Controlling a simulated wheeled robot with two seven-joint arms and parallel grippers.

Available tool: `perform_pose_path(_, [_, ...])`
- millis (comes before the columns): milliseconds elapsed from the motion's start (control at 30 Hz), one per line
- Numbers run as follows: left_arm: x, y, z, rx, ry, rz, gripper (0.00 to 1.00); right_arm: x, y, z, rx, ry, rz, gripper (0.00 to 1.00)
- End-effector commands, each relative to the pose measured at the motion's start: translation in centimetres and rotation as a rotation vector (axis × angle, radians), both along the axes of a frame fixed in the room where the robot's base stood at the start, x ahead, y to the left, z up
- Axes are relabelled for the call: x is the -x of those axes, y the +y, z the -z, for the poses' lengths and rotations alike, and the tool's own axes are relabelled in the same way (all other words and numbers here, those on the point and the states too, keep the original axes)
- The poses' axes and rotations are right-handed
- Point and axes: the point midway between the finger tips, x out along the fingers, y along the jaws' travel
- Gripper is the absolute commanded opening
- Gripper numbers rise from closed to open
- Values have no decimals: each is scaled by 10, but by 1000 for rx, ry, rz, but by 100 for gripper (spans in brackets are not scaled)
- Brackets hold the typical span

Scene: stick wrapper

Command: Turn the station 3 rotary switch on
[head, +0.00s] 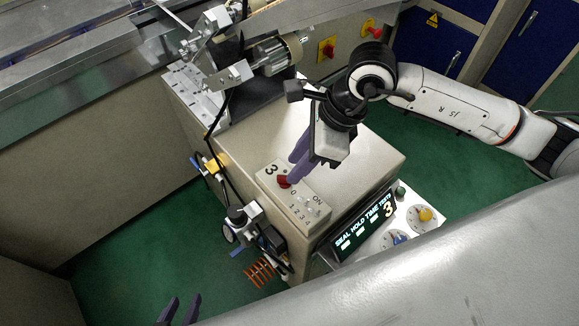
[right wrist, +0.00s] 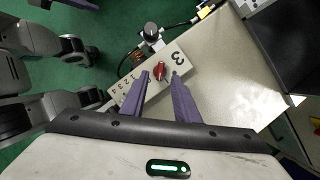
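The station 3 rotary switch is a red knob (head: 284,181) on a pale box (head: 308,211) marked "3", "0" and "ON", on top of the beige cabinet. In the right wrist view the red knob (right wrist: 160,70) lies between and just beyond the fingertips. My right gripper (head: 297,165) is open, its purple fingers pointing down close above the knob. Contact cannot be told. The knob's pointing direction is too small to read surely. My left gripper (head: 181,307) shows only its purple fingertips at the bottom edge, apart and empty, away from the switch.
A display panel (head: 364,230) with yellow and blue knobs is on the cabinet's front. Rollers and metal brackets (head: 272,56) stand at the back. Cables and fittings (head: 240,215) hang on the cabinet's left side. Green floor (head: 140,240) is clear at the left.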

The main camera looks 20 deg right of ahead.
Motion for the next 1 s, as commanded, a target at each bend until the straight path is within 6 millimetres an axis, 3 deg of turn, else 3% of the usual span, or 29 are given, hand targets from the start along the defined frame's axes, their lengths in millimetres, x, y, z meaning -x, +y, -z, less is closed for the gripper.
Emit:
perform_pose_path(233, [0,0,-5,0,0,0,33,-5,13,31,-2,2,-1,28])
perform_pose_path(600, [-4,0,-7,-1,-7,0,33,-6,14,37,-1,0,0,28])
perform_pose_path(800, [-6,0,-8,-1,-11,1,33,-6,14,37,-1,0,0,0])
perform_pose_path(1000, [-6,0,-7,0,-12,1,33,-6,14,37,-1,0,-4,0])
